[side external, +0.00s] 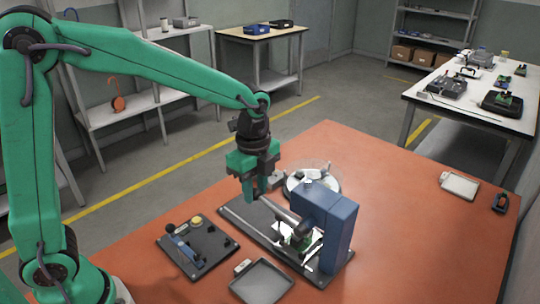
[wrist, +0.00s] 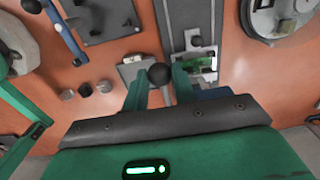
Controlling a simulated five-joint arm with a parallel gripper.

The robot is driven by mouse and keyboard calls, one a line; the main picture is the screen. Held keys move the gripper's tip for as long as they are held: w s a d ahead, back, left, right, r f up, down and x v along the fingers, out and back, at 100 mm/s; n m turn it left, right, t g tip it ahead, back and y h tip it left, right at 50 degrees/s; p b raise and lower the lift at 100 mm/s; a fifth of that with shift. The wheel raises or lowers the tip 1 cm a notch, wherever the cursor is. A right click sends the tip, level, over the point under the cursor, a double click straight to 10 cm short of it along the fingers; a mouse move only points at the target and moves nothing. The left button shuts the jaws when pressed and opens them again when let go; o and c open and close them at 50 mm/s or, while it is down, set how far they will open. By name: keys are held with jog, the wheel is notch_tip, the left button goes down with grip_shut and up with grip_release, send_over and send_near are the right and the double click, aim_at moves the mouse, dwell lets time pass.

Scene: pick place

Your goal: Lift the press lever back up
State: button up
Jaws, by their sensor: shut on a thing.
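The press (side external: 336,228) is a blue upright block on a dark base plate (side external: 232,212). Its grey lever (side external: 284,216) slants up and left from the block to my gripper (side external: 255,190). My green fingers are shut on the lever's end. In the wrist view, a black ball knob (wrist: 159,74) sits between the fingertips of my gripper (wrist: 160,80). The fingers hide the knob in the side view. A green circuit board (wrist: 196,64) lies under the press, partly hidden.
A black plate with a blue-handled fixture (side external: 198,247) lies left of the press. A grey tray (side external: 262,282) is in front. A round dish (side external: 312,180) stands behind. The orange table (side external: 415,240) is clear to the right, up to a pale tray (side external: 459,185).

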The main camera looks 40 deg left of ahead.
jog(key=shift+r, duration=0.25)
jog(key=shift+d+r, duration=0.2)
jog(key=shift+r, duration=0.4)
jog(key=shift+d+r, duration=0.2)
jog(key=shift+r, duration=0.5)
jog(key=shift+r, duration=0.1)
jog(key=shift+d+r, duration=0.35)
jog(key=shift+r, duration=0.2)
jog(key=shift+d+r, duration=0.3)
jog(key=shift+r, duration=0.2)
